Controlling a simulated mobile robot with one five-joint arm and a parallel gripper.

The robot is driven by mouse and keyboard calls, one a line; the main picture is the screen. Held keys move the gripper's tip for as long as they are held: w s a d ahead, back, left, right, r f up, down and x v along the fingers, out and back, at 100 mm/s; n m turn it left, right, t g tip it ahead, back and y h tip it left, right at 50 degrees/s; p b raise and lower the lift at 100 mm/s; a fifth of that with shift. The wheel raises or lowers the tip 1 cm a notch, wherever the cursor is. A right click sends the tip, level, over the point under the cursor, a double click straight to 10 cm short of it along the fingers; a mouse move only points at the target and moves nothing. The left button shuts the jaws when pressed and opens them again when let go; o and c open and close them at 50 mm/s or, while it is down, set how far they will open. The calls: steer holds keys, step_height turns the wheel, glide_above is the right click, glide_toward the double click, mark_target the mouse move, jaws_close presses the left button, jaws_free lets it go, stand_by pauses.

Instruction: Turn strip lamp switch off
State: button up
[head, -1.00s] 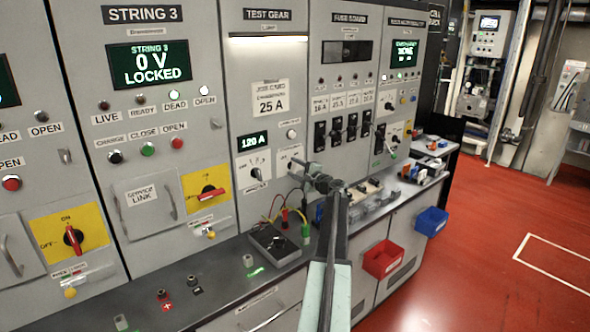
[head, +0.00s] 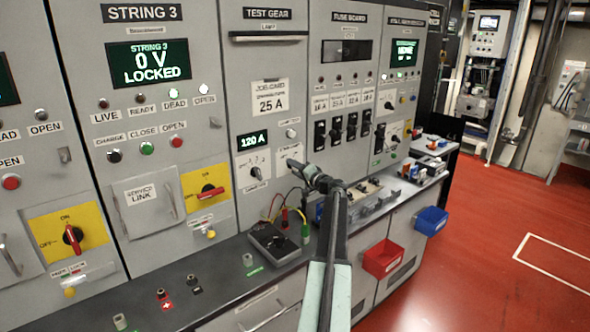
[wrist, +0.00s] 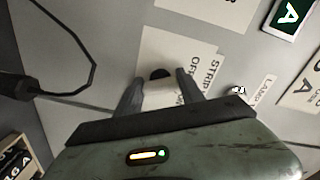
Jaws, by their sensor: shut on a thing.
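The strip lamp switch (wrist: 160,74) shows in the wrist view as a dark round knob on a white plate (wrist: 150,47) with partly hidden lettering, including "STRIP" and "OFF". My gripper (wrist: 160,86) is at this plate, one finger on each side of the switch, and shut on it. In the head view my gripper (head: 292,164) reaches the lower part of the TEST GEAR panel and hides most of the switch.
A dark meter box (head: 273,242) with leads lies on the bench below. Red (head: 383,258) and blue (head: 431,220) bins hang at the bench front. The red floor at right is clear.

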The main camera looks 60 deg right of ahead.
steer(key=shift+s+f+n, duration=0.1)
steer(key=shift+n, duration=0.3)
steer(key=o, duration=1.4)
steer(key=shift+c, duration=0.2)
steer(key=v, duration=0.7)
steer(key=shift+s+a, duration=0.15)
steer(key=shift+s, duration=0.2)
